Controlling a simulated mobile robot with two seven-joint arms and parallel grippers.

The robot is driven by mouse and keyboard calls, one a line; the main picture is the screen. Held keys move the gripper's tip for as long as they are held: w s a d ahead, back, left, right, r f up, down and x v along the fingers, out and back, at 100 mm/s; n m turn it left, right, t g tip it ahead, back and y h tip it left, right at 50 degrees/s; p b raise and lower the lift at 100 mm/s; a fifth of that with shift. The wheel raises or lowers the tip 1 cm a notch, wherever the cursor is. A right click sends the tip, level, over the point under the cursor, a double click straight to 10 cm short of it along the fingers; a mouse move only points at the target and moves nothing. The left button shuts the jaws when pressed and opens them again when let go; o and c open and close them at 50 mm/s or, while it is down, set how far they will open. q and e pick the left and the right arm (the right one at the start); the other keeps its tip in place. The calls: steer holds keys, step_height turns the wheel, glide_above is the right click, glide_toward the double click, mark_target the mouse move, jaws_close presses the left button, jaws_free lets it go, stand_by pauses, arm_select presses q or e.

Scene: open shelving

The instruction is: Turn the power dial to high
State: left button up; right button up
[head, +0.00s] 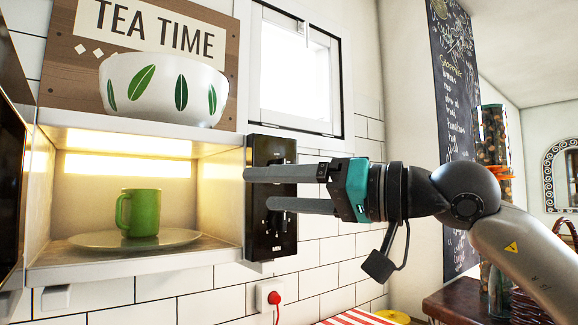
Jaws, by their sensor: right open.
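An open white microwave (215,258) with a lit inside stands at the left. Its black control panel (285,238) is a narrow upright strip on the right side of the opening. Dark shapes on the panel may be dials, but the fingers cover part of them and I cannot read any setting. My right gripper (257,189) comes in from the right with two grey fingers apart, one above the other, in front of the panel. Nothing shows held between them. I cannot tell whether a finger touches the panel. My left gripper is not in view.
A green mug (140,213) stands on the plate (95,240) inside the microwave. A white bowl with green leaves (165,88) sits on top, before a TEA TIME sign (145,30). A red plug (273,297) is in the wall below the panel. The dark door edge (12,170) is at far left.

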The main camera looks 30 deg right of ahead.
steer(key=s+d+r+t+h, duration=0.1)
steer(key=s+d+r+h, duration=0.1)
steer(key=d+h, duration=0.25)
steer(key=s+d+r+t+h, duration=0.1)
steer(key=s+d+r+h, duration=0.15)
steer(key=d, duration=0.35)
steer(key=w+a+h+p, duration=0.1)
steer(key=w+p, duration=0.6)
steer(key=w, duration=0.9)
steer(key=shift+n, duration=0.4)
jaws_close()
